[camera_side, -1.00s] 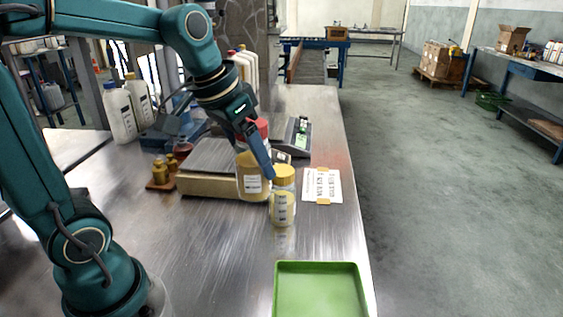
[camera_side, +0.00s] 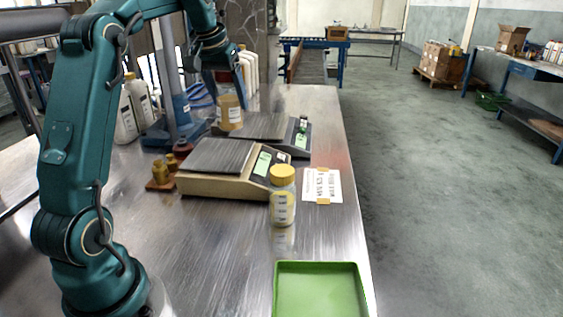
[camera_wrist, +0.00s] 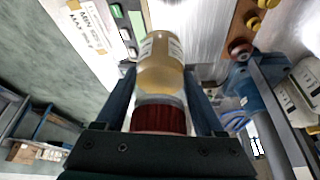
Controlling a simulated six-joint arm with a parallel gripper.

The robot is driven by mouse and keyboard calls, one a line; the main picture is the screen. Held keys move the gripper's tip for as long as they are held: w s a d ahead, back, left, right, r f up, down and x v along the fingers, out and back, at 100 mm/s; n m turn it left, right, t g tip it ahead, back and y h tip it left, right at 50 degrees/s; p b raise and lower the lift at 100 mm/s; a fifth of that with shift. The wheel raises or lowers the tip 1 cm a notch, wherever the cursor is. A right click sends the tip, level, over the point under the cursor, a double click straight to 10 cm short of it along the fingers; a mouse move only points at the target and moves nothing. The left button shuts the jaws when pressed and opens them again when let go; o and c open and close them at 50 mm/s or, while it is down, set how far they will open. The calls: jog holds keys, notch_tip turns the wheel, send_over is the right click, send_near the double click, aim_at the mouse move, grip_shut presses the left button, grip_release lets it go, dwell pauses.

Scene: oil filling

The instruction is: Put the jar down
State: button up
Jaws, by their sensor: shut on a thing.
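My gripper (camera_side: 231,96) is shut on a jar (camera_side: 229,113) with amber contents and a white label. The jar is at the far part of the bench, at the left end of the rear scale (camera_side: 255,125). I cannot tell whether its base touches the scale. In the wrist view the jar (camera_wrist: 162,70) sits between both fingers, its dark red lid (camera_wrist: 158,119) towards the palm.
A beige scale (camera_side: 222,158) with an empty plate stands in front. A yellow-capped jar (camera_side: 282,200) stands to its right, before a paper sheet (camera_side: 322,186). A green tray (camera_side: 320,290) is at the near edge. Small brass weights (camera_side: 160,172) and white jugs (camera_side: 125,115) stand left.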

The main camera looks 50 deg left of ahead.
jog(key=shift+n, duration=0.7)
jog(key=shift+s+a+f, duration=0.15)
jog(key=shift+a+f, duration=0.6)
jog(key=shift+f, duration=0.85)
jog(key=shift+s+a+f, duration=0.2)
jog(key=shift+a+f, duration=0.6)
jog(key=shift+f, duration=0.75)
jog(key=shift+s+a+f, duration=0.15)
jog(key=shift+a+f, duration=0.6)
jog(key=shift+f, duration=0.85)
jog(key=shift+f, duration=0.1)
jog(key=o, duration=1.5)
